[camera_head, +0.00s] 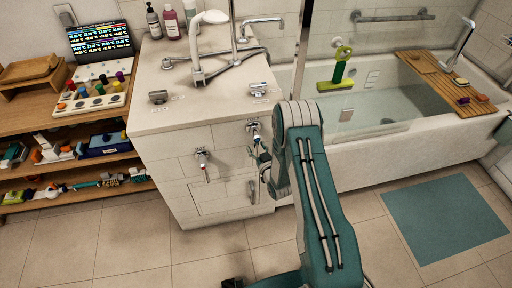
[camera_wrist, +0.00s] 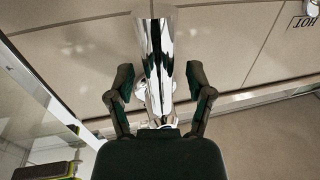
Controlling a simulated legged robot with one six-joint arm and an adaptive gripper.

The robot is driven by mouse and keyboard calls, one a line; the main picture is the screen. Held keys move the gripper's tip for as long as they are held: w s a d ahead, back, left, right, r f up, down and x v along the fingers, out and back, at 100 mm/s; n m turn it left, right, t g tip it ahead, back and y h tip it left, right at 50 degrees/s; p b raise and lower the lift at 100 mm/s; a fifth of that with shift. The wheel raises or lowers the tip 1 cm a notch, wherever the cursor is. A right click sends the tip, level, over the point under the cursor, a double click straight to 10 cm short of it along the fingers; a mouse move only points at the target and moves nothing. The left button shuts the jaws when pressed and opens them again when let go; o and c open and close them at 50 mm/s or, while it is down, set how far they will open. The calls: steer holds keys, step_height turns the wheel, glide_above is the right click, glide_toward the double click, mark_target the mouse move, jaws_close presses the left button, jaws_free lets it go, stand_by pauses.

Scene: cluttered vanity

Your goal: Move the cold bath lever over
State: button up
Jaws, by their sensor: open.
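The cold bath lever (camera_head: 254,126) is on the tiled front of the white cabinet (camera_head: 170,160), towards its right side. My gripper (camera_head: 262,158) is at this lever and partly covers it in the head view. In the wrist view, a shiny chrome lever (camera_wrist: 155,45) stands between the two fingers of my open gripper (camera_wrist: 160,82). Gaps show on both sides of the lever, so the fingers are apart from it. The lever's base is partly hidden by the gripper body.
Another lever (camera_head: 202,162) with a red tip is on the cabinet front to the left. A HOT label (camera_wrist: 304,21) shows upside down. A bathtub (camera_head: 420,132) with a glass panel is to the right, and a shelf (camera_head: 85,165) is to the left. Open floor lies in front.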

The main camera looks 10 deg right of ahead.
steer(key=shift+w, duration=0.2)
jaws_close()
